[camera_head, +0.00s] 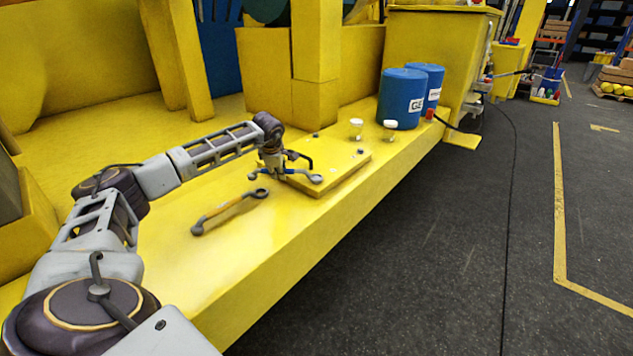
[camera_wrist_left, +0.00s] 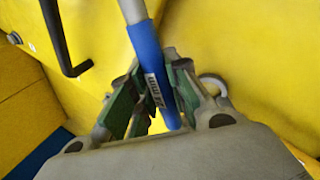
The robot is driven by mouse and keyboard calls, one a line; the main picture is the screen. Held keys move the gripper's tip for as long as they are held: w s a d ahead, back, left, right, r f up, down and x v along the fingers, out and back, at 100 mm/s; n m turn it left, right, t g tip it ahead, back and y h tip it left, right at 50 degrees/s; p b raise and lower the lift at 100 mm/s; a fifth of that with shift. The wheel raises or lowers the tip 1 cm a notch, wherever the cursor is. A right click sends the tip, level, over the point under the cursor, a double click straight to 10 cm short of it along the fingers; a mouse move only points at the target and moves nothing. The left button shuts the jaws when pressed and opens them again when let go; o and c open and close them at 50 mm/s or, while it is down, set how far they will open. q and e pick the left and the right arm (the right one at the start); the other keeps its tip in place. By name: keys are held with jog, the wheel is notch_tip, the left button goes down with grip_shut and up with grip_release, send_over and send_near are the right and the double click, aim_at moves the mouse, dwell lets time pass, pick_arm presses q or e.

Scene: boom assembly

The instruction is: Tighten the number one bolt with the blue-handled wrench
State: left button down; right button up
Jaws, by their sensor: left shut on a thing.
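The blue-handled wrench (camera_head: 314,178) is in my left gripper (camera_head: 279,174), just above the yellow plate (camera_head: 333,169) on the yellow ledge. In the left wrist view, the fingers of my left gripper (camera_wrist_left: 158,100) are closed around the blue handle (camera_wrist_left: 147,50). A grey ring end (camera_wrist_left: 213,83) shows beside the fingers. Small dark bolts, such as one (camera_head: 360,152) near the plate's right end, show on the plate; I cannot read any number on them. My right gripper is not in view.
An orange-handled wrench (camera_head: 229,211) lies on the ledge left of the plate. A dark bent handle (camera_head: 298,156) stands by my gripper. Two white-topped items (camera_head: 390,126) and blue canisters (camera_head: 401,99) stand farther right. The ledge's front edge drops to the floor.

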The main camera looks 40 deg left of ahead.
pick_arm(q)
jog(key=shift+w+a+m+h+p, duration=0.3)
jog(key=shift+w+a+m+p, duration=0.15)
jog(key=shift+w+m, duration=0.4)
dwell(1.1)
jog(key=shift+w+a+t, duration=0.1)
jog(key=shift+w+t, duration=0.05)
jog(key=shift+t, duration=0.15)
jog(key=shift+w, duration=0.1)
jog(key=shift+w+a+m+h+p, duration=0.3)
jog(key=shift+w+m+p, duration=0.1)
jog(key=shift+w+m, duration=0.3)
dwell(0.6)
jog(key=shift+w+m, duration=0.1)
jog(key=shift+m, duration=0.15)
jog(key=shift+w+a+m, duration=0.1)
jog(key=shift+w+m, duration=0.2)
jog(key=shift+w, duration=0.15)
dwell(0.5)
jog(key=shift+s+p, duration=0.2)
jog(key=shift+p, duration=0.1)
jog(key=shift+s+n, duration=0.4)
jog(key=shift+n, duration=0.1)
